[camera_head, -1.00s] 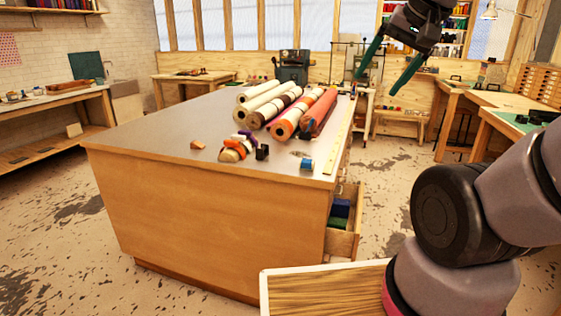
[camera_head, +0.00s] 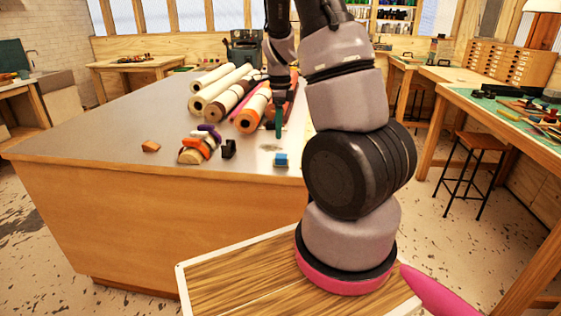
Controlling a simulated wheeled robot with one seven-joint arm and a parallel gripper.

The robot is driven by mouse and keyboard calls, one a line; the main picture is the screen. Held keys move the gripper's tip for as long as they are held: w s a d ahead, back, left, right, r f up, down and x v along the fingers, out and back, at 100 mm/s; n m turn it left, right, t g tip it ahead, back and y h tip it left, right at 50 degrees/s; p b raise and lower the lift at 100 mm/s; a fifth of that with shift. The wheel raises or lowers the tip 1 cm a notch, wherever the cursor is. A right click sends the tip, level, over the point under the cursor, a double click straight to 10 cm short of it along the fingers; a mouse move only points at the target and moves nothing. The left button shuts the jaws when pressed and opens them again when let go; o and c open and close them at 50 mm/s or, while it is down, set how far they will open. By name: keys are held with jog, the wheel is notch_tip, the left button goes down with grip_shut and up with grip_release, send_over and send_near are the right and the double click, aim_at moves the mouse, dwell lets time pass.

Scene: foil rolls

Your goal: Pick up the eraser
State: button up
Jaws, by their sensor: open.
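A small blue block with a pale part (camera_head: 281,159), which looks like the eraser, lies near the table's front right edge. A small orange-brown block (camera_head: 150,146) lies further left; I cannot tell its kind. My gripper (camera_head: 277,120) points down over the table, above and behind the blue block and apart from it. It is open with nothing seen in it. One green finger shows clearly; the other is hard to make out. My arm hides part of the table's right side.
The large table (camera_head: 90,140) carries several long rolls (camera_head: 220,90) just left of and behind my gripper. Coloured pieces (camera_head: 197,147) and a small black object (camera_head: 229,148) sit left of the blue block. A stool (camera_head: 472,165) and workbench stand right.

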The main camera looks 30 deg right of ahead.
send_over(281, 156)
jog(key=f, duration=0.5)
jog(key=shift+w+d+f, duration=0.1)
jog(key=shift+w, duration=0.15)
jog(key=shift+s+f, duration=0.15)
jog(key=shift+f, duration=2.9)
grip_shut()
notch_tip(281, 156, up, 10)
jog(key=shift+r, duration=0.1)
jog(key=c, duration=0.8)
grip_release()
jog(key=c, duration=0.5)
